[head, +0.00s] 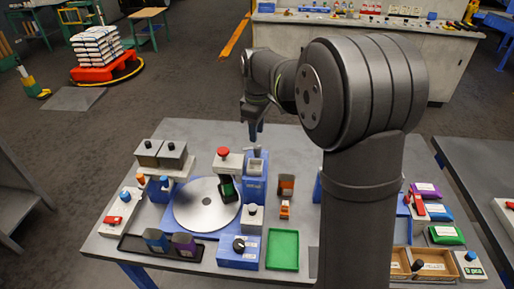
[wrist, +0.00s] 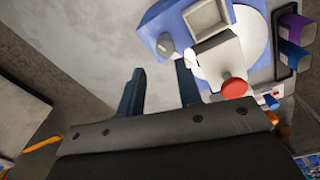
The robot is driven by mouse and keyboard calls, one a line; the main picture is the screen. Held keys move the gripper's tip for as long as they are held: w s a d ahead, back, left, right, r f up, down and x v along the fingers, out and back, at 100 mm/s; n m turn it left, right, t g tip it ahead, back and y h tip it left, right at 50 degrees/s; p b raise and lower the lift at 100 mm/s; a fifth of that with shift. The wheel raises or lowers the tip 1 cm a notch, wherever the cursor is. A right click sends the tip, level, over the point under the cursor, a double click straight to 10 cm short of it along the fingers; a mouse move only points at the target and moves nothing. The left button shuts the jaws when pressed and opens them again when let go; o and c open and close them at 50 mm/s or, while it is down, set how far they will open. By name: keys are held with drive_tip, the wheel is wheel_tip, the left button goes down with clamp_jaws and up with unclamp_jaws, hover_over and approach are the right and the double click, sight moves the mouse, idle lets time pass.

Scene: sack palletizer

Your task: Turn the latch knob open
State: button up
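My gripper (head: 254,133) hangs above the back part of the table, just behind a blue unit (head: 255,186) with a pale top. In the wrist view its two dark blue fingers (wrist: 160,88) stand apart with only bare table showing between them. The blue unit also shows in the wrist view (wrist: 160,28), beyond the right finger, with a small grey round knob (wrist: 166,46) on it. No label readable here tells which one is the latch knob.
A red button (head: 223,152) on a white block stands left of the blue unit, close to my right finger in the wrist view (wrist: 234,88). A grey disc (head: 206,206) and a green tray (head: 283,250) lie nearer the front. The back right tabletop is clear.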

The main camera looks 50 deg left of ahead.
wheel_tip(320, 180, up, 16)
drive_tip(key=shift+r, duration=0.25)
idle(1.6)
wheel_tip(320, 180, up, 12)
hover_over(257, 146)
idle(0.8)
wheel_tip(257, 146, down, 35)
drive_tip(key=n, duration=0.5)
drive_tip(key=shift+d+r+h, duration=0.1)
drive_tip(key=shift+h, duration=0.2)
